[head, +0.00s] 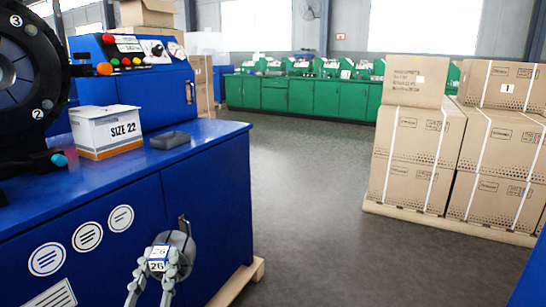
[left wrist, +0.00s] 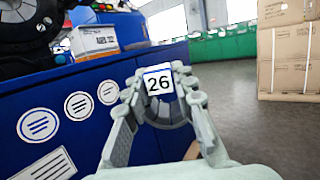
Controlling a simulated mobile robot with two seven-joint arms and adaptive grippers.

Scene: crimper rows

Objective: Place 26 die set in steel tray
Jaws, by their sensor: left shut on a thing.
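The 26 die set (head: 181,246) is a round grey piece with a white block marked 26. My left gripper (head: 158,266) is shut on it and holds it in front of the blue bench's front face, lower than the bench top. In the left wrist view the die set (left wrist: 159,82) sits between the two fingers of the left gripper (left wrist: 160,92), its number facing the camera. The steel tray (head: 170,139) is a small dark grey tray on the blue bench top near its right edge, apart from the gripper. My right gripper is not in view.
A white and orange box marked SIZE 22 (head: 107,131) stands on the blue bench (head: 100,185), left of the tray. A black crimper head (head: 28,75) is at the far left. Stacked cartons (head: 415,150) stand at right. The grey floor (head: 310,190) between is clear.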

